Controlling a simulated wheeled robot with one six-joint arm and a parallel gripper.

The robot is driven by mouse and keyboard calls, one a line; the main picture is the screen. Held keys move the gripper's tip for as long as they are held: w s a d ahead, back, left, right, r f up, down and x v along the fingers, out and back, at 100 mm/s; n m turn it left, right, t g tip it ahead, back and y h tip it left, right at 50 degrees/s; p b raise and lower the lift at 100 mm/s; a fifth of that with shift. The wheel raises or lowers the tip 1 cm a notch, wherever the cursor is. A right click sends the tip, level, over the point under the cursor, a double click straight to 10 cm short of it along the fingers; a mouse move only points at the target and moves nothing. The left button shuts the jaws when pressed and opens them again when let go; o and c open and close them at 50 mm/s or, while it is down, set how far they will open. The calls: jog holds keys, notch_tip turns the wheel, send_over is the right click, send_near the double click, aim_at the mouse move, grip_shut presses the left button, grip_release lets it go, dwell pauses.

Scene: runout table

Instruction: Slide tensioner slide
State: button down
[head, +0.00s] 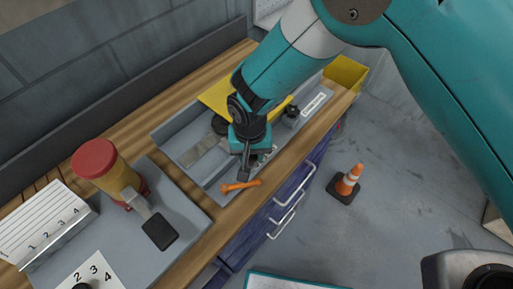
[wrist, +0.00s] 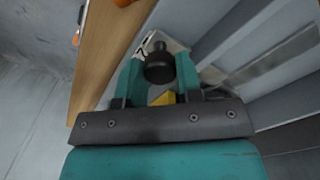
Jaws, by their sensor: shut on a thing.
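My gripper (head: 246,160) points down over the grey tray (head: 174,136) on the wooden table, near the tray's front edge. The wrist view shows my gripper's two teal fingers (wrist: 158,82) on either side of a dark round knob (wrist: 159,64), shut on it. In the head view the gripper hides this knob. I take it for the handle of the tensioner slide, but its base and track are mostly hidden. A grey flat strip (head: 208,154) lies in the tray to the gripper's left.
An orange piece (head: 240,186) lies at the tray's front edge, close to the gripper. A yellow plate (head: 216,98) and another black knob (head: 291,112) are behind it. A red-topped yellow cylinder (head: 108,170) stands left.

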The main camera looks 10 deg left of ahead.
jog(key=c, duration=0.8)
grip_release()
notch_tip(320, 180, up, 18)
jog(key=b, duration=0.4)
jog(key=shift+f+b, duration=0.25)
jog(key=shift+b, duration=0.05)
jog(key=d+r+n+y+b, duration=0.15)
jog(key=d+r, duration=0.35)
jog(key=d, duration=0.7)
jog(key=s+d+n+y, duration=0.1)
jog(key=s+d, duration=0.2)
jog(key=s, duration=0.1)
jog(key=s+d+r+n, duration=0.1)
jog(key=s+d, duration=0.3)
jog(key=s+d+n+y, duration=0.1)
jog(key=s+d, duration=0.2)
jog(key=d, duration=0.1)
jog(key=shift+s+d+r+y+b, duration=0.1)
jog(key=shift+s+r+y+b, duration=0.2)
jog(key=shift+s+y+b, duration=0.1)
